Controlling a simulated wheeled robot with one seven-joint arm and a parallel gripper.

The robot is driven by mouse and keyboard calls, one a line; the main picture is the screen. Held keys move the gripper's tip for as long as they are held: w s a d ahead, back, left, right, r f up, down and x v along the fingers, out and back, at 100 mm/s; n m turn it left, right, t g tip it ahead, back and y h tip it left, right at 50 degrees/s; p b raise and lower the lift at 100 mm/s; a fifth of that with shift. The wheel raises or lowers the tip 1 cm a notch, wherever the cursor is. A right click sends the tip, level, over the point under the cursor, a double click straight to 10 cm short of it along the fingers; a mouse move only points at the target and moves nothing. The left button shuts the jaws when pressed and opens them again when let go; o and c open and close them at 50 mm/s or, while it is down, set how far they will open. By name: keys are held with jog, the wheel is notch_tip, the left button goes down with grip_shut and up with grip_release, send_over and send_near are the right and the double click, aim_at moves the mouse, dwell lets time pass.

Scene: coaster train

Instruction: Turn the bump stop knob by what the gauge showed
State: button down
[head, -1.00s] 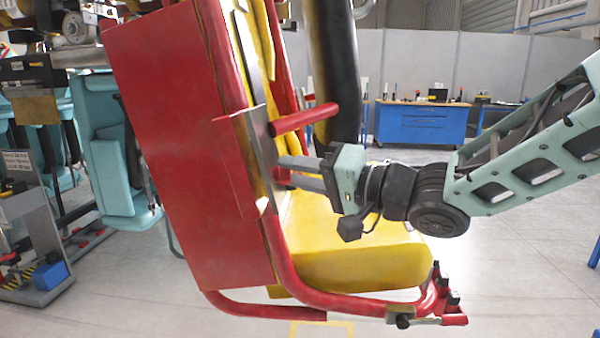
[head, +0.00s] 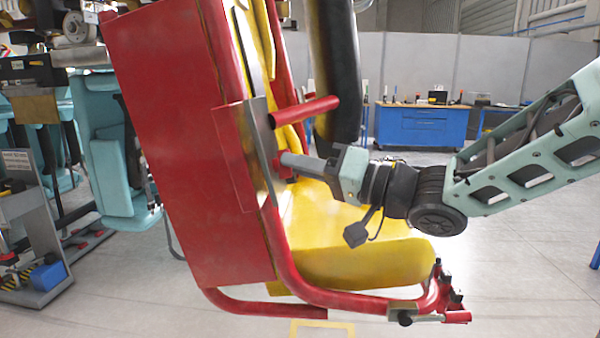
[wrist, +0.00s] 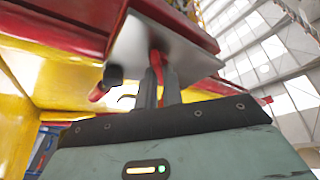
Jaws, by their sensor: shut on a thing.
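The red bump stop knob (head: 279,166) sits on a grey metal plate (head: 262,148) on the side of the red and yellow coaster seat. My gripper (head: 287,161) reaches in from the right and is shut on the knob. In the wrist view the red knob (wrist: 157,62) shows between my two fingers (wrist: 160,75), below the pale metal plate (wrist: 165,40). The fingers hide part of the knob, and I cannot read any mark on it. No gauge reading shows in these views.
A red bar (head: 304,110) sticks out just above my gripper. A black padded restraint (head: 338,70) hangs behind it, and the yellow seat cushion (head: 360,262) lies below. A blue workbench (head: 420,125) stands far back. The floor at the lower right is clear.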

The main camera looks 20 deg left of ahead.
jog(key=n+g+h+b, duration=0.1)
jog(key=n+g, duration=0.3)
jog(key=n, duration=0.6)
jog(key=w+n+g+h+b, duration=0.1)
jog(key=n+g+h, duration=0.2)
jog(key=n, duration=0.8)
jog(key=n+g+h+b, duration=0.2)
jog(key=n+g, duration=0.3)
jog(key=n, duration=0.5)
jog(key=shift+w+a+r+n+h, duration=0.2)
jog(key=shift+n+h, duration=0.1)
jog(key=shift+n, duration=0.1)
jog(key=c, duration=1.5)
grip_release()
jog(key=shift+c, duration=0.2)
jog(key=shift+d, duration=0.1)
